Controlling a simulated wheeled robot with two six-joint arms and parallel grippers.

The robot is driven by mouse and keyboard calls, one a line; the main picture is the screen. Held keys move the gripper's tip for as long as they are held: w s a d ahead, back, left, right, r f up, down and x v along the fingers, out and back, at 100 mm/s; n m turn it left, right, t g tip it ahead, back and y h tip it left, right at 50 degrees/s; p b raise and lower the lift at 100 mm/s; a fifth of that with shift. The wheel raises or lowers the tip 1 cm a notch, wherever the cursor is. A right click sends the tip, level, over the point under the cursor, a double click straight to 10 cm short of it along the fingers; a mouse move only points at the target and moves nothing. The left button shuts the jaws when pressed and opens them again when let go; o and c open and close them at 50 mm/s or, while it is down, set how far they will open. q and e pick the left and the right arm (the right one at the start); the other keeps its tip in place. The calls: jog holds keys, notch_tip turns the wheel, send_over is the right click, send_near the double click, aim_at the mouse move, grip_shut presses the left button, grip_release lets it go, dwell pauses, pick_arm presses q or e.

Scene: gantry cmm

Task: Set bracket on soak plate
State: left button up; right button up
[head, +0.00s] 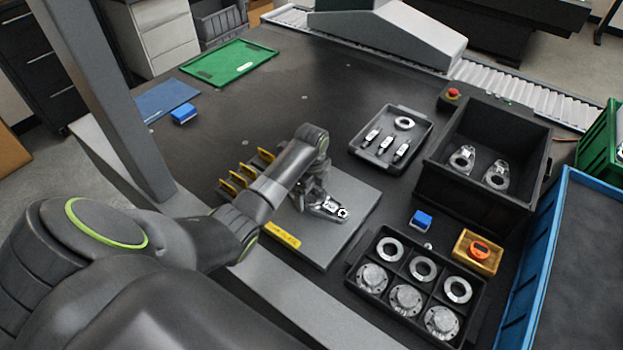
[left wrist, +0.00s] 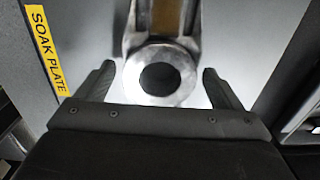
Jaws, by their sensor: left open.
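The soak plate (head: 352,228) is a flat grey slab with a yellow label, which reads SOAK PLATE in the left wrist view (left wrist: 48,45). A metal bracket (head: 332,210) lies flat over the plate, apparently resting on it. Its ring end (left wrist: 160,47) faces me in the left wrist view, between my fingers. My left gripper (head: 318,203) is low over the plate, at the bracket. Its jaws are open, with a gap on each side of the ring. The arm hides part of the bracket. My right gripper is not in view.
A black box (head: 440,190) at the right holds two more brackets (head: 497,175). A tray (head: 362,151) with a ring and slim parts stands behind the plate. A divided bin (head: 362,300) of rings and flanges is in front. Yellow-topped slots (head: 237,178) line the plate's left.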

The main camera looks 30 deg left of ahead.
pick_arm(q)
notch_tip(320, 180, up, 12)
jog(key=shift+f+b, duration=0.25)
jog(key=shift+b, duration=0.05)
dwell(0.5)
